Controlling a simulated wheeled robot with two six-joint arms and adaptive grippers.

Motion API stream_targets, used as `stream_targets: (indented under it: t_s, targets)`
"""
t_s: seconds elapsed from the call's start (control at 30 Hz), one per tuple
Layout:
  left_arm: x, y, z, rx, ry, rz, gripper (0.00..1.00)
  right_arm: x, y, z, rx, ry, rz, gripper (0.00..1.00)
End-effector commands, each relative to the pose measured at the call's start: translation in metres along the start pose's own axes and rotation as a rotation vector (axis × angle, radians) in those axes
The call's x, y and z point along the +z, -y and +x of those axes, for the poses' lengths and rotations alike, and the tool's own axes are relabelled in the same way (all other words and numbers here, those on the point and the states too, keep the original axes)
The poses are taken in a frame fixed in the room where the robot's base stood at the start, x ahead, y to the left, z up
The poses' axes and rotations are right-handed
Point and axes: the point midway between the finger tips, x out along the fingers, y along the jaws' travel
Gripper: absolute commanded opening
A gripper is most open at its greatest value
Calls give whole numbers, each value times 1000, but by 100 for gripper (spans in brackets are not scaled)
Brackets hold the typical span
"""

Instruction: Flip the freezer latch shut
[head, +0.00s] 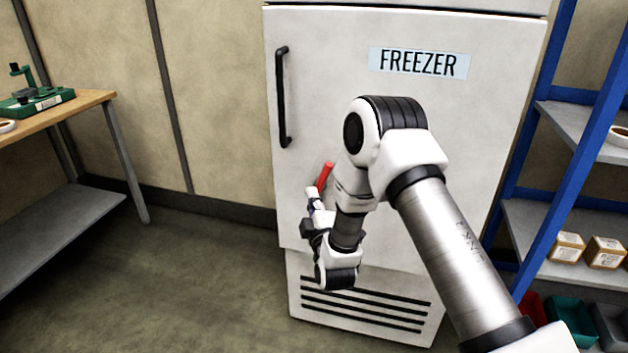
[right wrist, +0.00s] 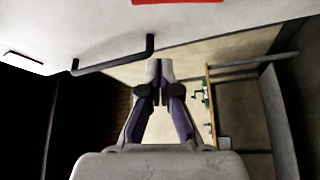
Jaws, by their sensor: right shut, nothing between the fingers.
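The white freezer (head: 410,120) stands ahead with its door against the frame. The latch has a red lever (head: 325,176) low on the door's left part, leaning with its top to the right. Its lower end and mount are hidden behind my gripper and wrist. My right gripper (head: 312,190) is shut and empty, its fingertips just left of and below the lever; I cannot tell whether they touch. In the right wrist view the shut fingertips (right wrist: 160,64) show below a red strip (right wrist: 178,2) cut by the top edge, likely the lever. My left gripper is out of view.
A black door handle (head: 282,97) sticks out above the latch and shows in the right wrist view (right wrist: 114,58). A workbench (head: 95,100) stands at left and blue shelving (head: 575,150) at right. The floor (head: 190,280) left of the freezer is clear.

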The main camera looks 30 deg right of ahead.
Motion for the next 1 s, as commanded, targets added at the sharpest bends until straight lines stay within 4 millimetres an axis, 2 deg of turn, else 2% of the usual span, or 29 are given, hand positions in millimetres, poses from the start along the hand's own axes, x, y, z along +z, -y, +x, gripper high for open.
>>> stream_targets:
  t_s: [0.17,0.27,0.67,0.7,0.8,1.0]
  targets:
    - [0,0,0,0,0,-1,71,0,0,6,-1,-1,0,0]
    - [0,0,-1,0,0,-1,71,0,0,19,0,-1,1,0]
    - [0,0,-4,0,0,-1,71,0,1,104,0,0,0,0]
    - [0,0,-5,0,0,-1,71,12,2,97,-6,4,0,0]
    - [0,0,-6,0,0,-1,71,26,1,91,-5,3,0,0]
    - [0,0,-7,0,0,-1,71,38,1,87,-3,0,0,0]
